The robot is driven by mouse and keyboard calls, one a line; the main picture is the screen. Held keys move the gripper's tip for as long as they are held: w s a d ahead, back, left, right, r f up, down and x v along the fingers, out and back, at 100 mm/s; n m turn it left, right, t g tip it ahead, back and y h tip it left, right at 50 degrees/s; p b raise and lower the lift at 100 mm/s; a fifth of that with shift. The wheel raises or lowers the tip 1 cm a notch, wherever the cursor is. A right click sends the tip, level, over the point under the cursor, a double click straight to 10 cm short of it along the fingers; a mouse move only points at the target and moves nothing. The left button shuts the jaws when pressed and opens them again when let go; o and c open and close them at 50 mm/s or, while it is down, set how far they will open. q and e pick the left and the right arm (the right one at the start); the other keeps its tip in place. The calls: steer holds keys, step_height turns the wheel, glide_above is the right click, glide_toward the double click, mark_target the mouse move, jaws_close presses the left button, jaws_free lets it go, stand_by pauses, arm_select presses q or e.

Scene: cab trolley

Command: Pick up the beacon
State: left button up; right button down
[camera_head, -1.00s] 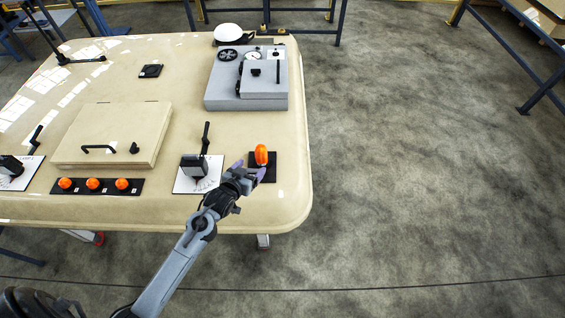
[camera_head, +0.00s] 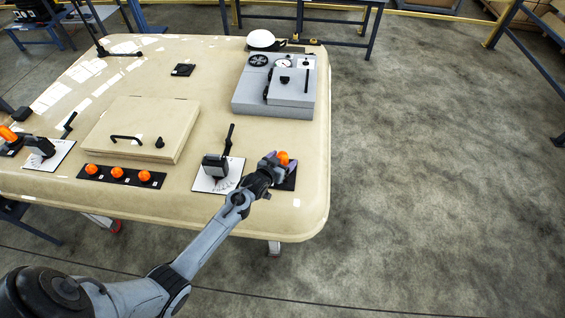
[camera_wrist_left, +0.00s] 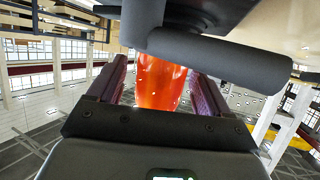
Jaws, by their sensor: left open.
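The orange beacon (camera_head: 283,158) stands on a small black plate (camera_head: 289,184) at the near right corner of the cream trolley top. My left gripper (camera_head: 279,161) is at the beacon, with its fingers on either side of it. In the left wrist view the beacon (camera_wrist_left: 160,82) shows as a shiny orange-red body between the two purple finger pads (camera_wrist_left: 160,95). The jaws are open, and small gaps show beside the beacon. The lower part of the beacon is hidden by the gripper in the head view. My right gripper is not in view.
A lever on a white dial plate (camera_head: 208,184) stands just left of the gripper. A strip with orange knobs (camera_head: 92,169), a cream lidded box (camera_head: 140,125) and a grey unit (camera_head: 250,98) with a white dome (camera_head: 261,39) behind it share the top. Another orange beacon (camera_head: 8,134) is at far left.

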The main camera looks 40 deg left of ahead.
arm_select(q)
steer(key=shift+x, duration=1)
steer(key=c, duration=1.2)
